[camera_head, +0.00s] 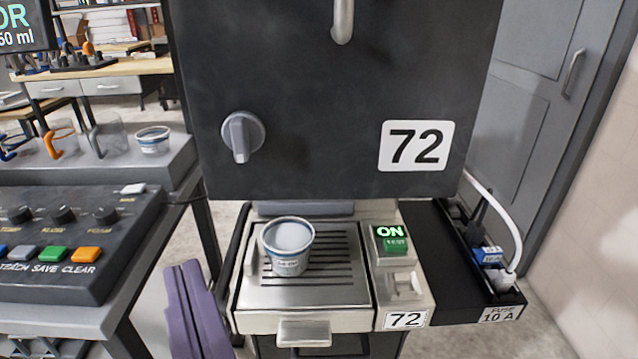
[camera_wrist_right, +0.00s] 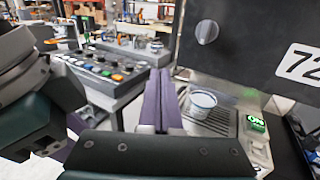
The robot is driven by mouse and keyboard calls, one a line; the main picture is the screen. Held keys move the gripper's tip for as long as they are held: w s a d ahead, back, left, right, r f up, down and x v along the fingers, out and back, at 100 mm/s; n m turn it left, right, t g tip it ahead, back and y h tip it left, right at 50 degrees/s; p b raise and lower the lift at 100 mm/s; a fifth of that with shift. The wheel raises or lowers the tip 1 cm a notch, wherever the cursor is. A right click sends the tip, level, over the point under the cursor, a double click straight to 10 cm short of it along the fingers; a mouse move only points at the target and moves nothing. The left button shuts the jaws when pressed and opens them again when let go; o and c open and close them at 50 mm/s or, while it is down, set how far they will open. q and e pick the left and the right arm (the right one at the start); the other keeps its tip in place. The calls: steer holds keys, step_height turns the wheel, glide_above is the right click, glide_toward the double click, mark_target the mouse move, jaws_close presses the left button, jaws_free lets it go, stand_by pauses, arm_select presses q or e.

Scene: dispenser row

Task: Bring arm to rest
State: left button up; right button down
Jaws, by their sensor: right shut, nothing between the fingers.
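My right gripper (camera_head: 184,268) shows as two purple fingers, low in the head view, left of the metal drip tray. Its fingers are together with nothing between them. They also show in the right wrist view (camera_wrist_right: 161,75), pointing away from the camera. They look apart from the cup and the dispenser. My left gripper is not seen. A white and blue cup (camera_head: 288,247) stands upright on the slotted drip tray (camera_head: 340,295) of dispenser 72 (camera_head: 310,90). It also shows in the right wrist view (camera_wrist_right: 201,103).
A lit green ON button (camera_head: 391,240) sits right of the tray. A control panel (camera_head: 70,235) with knobs and coloured buttons is on the left bench. Mugs and another cup (camera_head: 153,139) stand on a ledge behind it. A fuse box (camera_head: 490,270) with cables is at right.

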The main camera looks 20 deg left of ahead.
steer(key=w+d+f+m+t+h+p, duration=0.1)
steer(key=w+d+m+h, duration=0.2)
steer(key=d+m+h, duration=0.65)
steer(key=w+d+f+m+h, duration=0.1)
steer(key=w+d+m+h, duration=0.3)
steer(key=d+m, duration=1)
steer(key=s+d+f+m+g+p, duration=0.1)
steer(key=s+d+f+m+g, duration=0.25)
steer(key=s+m, duration=0.45)
steer(key=s+d+f+m+g+p, duration=0.15)
steer(key=s+d+m+g, duration=0.35)
steer(key=m, duration=0.6)
step_height(320, 180, up, 38)
steer(key=s+m+p, duration=0.1)
steer(key=s+p, duration=0.1)
steer(key=p, duration=3.5)
steer(key=shift+d+f+g, duration=0.15)
steer(key=shift+d+g, duration=0.05)
steer(key=shift+g, duration=0.25)
